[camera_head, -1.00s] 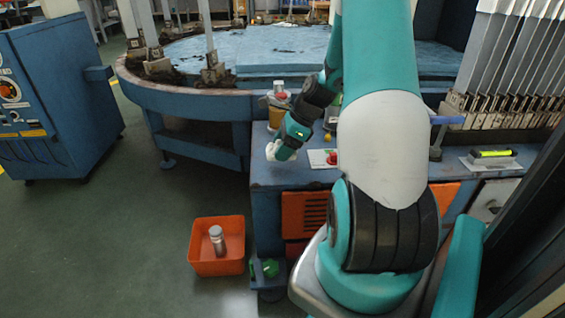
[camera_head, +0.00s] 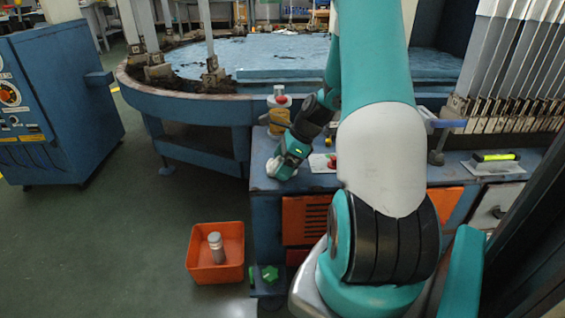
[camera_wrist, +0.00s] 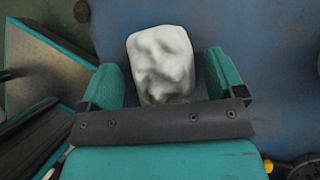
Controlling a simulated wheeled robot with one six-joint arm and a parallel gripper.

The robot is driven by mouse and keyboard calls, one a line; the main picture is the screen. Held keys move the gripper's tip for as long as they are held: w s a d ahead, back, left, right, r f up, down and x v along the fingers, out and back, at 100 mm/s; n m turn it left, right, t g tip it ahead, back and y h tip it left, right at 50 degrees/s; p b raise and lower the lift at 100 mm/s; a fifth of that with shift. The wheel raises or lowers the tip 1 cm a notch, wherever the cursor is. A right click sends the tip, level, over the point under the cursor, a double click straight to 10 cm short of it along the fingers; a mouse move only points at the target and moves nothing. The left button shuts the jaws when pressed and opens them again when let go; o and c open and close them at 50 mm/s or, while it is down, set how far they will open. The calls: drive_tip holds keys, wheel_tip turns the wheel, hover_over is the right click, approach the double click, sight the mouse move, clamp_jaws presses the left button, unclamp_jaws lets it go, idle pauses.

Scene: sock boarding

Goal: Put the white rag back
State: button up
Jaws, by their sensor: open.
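The white rag (camera_wrist: 160,62) is a crumpled, rounded lump in the wrist view. It lies on the blue bench top near its edge, between the two fingers of my gripper (camera_wrist: 165,75). The fingers stand open on either side of it, with a gap visible at the right finger. In the head view the rag (camera_head: 272,167) shows as a small white patch at the left front corner of the bench, just under my gripper (camera_head: 282,170). My gripper hides part of it there.
The blue bench (camera_head: 262,185) also carries a yellow-brown container (camera_head: 279,122), a white card with a red thing, and a tray with a yellow-green item (camera_head: 494,157). An orange bin (camera_head: 201,272) holding a grey bottle (camera_head: 216,246) stands on the floor at lower left.

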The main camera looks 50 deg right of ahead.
drive_tip(key=p+v, duration=0.6)
drive_tip(key=v, duration=0.6)
drive_tip(key=w+a+r+n+g, duration=0.1)
drive_tip(key=w+a+r+n, duration=0.15)
drive_tip(key=a+n, duration=0.4)
drive_tip(key=w+a+r+n+g, duration=0.1)
drive_tip(key=a+r+n, duration=0.3)
drive_tip(key=a, duration=0.5)
drive_tip(key=w+a+r+n, duration=0.2)
drive_tip(key=a+r+n, duration=0.1)
drive_tip(key=a+n, duration=0.3)
drive_tip(key=s+a+r+n+g, duration=0.1)
drive_tip(key=s+a+r+n, duration=0.1)
drive_tip(key=s+a+n, duration=0.6)
drive_tip(key=s+a+r+n+g, duration=0.1)
drive_tip(key=s+a+r+n, duration=0.2)
drive_tip(key=s+a+n, duration=0.5)
drive_tip(key=a+n, duration=0.2)
drive_tip(key=a, duration=0.2)
drive_tip(key=shift+a+r+n+g, duration=0.2)
drive_tip(key=shift+a+n+g, duration=0.1)
drive_tip(key=shift+a+n, duration=0.1)
wheel_tip(320, 180, up, 35)
drive_tip(key=p, duration=3.5)
